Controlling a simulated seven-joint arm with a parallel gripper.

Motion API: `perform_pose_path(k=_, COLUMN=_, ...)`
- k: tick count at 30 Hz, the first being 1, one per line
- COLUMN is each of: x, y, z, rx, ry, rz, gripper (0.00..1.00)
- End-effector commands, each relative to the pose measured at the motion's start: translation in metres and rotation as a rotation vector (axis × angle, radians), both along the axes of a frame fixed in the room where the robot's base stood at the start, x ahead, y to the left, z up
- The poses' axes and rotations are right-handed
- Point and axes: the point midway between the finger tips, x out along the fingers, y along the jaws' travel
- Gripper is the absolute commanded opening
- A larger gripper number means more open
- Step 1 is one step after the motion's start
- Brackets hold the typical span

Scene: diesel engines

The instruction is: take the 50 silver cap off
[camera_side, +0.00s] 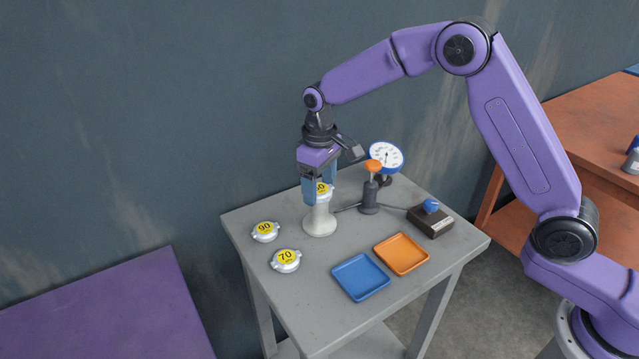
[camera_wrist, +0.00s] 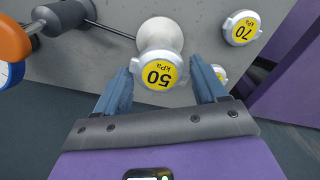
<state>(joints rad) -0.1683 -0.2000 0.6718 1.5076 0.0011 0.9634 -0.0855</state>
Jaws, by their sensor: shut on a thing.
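The silver 50 cap (camera_side: 323,191) has a yellow face and sits at the top of a white filler neck (camera_side: 320,222) standing on the grey table. The wrist view shows the cap (camera_wrist: 160,74) close up, its "50 kPa" label upside down, with the neck (camera_wrist: 160,34) behind it. My gripper (camera_side: 318,193) points down over the neck, and its blue fingers are shut on the cap from both sides. In the wrist view my gripper (camera_wrist: 164,84) has one finger on each side of the cap. I cannot tell whether the cap touches the neck.
The silver 90 cap (camera_side: 265,231) and 70 cap (camera_side: 286,260) lie on the table (camera_side: 322,325) to the left. A blue tray (camera_side: 361,277) and an orange tray (camera_side: 401,254) are empty. A hand pump (camera_side: 370,195), a gauge (camera_side: 386,158) and a dark block (camera_side: 431,221) stand right.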

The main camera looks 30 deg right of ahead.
Motion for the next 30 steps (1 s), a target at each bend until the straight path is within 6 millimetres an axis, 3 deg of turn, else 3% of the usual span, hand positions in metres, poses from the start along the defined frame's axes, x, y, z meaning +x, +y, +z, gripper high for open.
perform_pose_path(k=30, x=0.001, y=0.000, z=0.047, rx=0.001, ry=-0.003, rz=-0.002, gripper=0.09)
